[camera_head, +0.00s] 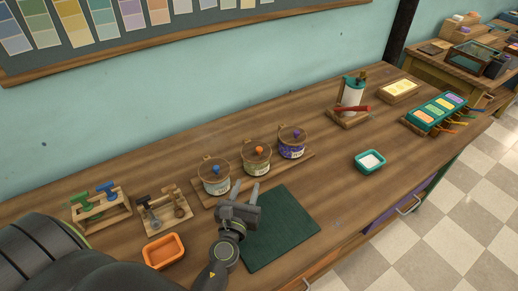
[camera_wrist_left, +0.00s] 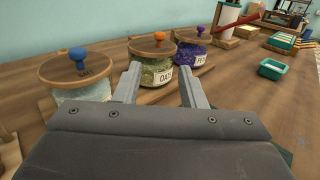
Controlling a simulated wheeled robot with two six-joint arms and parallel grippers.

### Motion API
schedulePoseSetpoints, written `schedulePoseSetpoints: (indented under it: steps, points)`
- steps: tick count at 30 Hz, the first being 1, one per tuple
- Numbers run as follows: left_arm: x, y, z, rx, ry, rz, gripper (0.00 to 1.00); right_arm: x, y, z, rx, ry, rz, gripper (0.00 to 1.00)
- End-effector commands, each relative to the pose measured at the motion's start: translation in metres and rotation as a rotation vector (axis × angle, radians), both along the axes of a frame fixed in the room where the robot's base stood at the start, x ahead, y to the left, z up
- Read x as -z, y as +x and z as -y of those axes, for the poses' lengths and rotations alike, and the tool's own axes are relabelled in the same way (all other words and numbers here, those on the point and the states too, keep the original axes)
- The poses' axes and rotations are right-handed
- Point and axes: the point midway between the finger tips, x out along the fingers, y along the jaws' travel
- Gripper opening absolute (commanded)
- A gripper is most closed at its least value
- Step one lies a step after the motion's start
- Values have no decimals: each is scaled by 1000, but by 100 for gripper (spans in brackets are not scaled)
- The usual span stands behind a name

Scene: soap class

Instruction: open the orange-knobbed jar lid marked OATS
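The OATS jar (camera_head: 256,163) is glass with a wooden lid and an orange knob (camera_head: 259,150), and stands in the middle of three jars on a wooden board. Its lid looks closed. In the left wrist view the OATS jar (camera_wrist_left: 153,72) shows behind my fingers, with the orange knob (camera_wrist_left: 160,37) above them. My left gripper (camera_head: 245,188) is open and empty, just in front of the jars and over the near edge of the board; in the wrist view its fingers (camera_wrist_left: 158,86) stand apart. The left finger hides part of the OATS jar. My right gripper is not in view.
A blue-knobbed jar (camera_head: 214,180) stands left of the OATS jar and a purple-knobbed jar (camera_head: 292,145) right of it, both close. A dark green mat (camera_head: 282,232) lies in front. An orange tray (camera_head: 163,250) and wooden stands (camera_head: 165,212) are at left.

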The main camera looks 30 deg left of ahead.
Motion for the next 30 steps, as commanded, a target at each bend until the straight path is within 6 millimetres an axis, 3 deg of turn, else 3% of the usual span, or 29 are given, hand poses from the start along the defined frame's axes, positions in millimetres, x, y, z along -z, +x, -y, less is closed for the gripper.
schedulePoseSetpoints:
  steps: [8, 21, 30]
  points:
    - [-5, 47, -12, 1, 4, 2, 37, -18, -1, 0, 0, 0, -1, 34]
    - [-2, 126, -33, 0, 3, 1, 37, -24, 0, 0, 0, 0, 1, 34]
    - [-1, 156, -41, -2, 1, 1, 37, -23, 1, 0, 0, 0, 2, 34]
